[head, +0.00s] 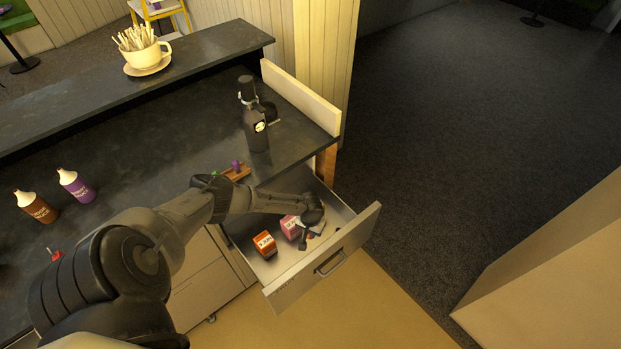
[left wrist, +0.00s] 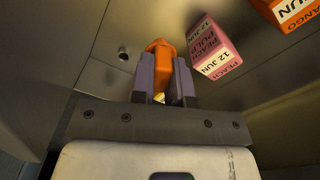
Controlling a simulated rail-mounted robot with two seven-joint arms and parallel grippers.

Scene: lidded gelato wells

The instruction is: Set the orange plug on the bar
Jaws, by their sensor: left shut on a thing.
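My left gripper (head: 306,236) reaches down into the open drawer (head: 341,252). In the left wrist view the left gripper (left wrist: 168,88) is shut on the orange plug (left wrist: 160,50), whose rounded top sticks out between the two fingers. I cannot make out the plug in the head view. The dark bar (head: 140,125) runs behind the drawer, with a raised ledge (head: 90,90) along its far side. My right gripper is not in view.
An orange box (head: 265,244) and a pink box (head: 291,227) lie in the drawer. On the bar are a black bottle (head: 256,130), a small wooden rack (head: 238,173) with a purple piece, and brown (head: 36,207) and purple (head: 76,186) bottles. The middle of the bar is clear.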

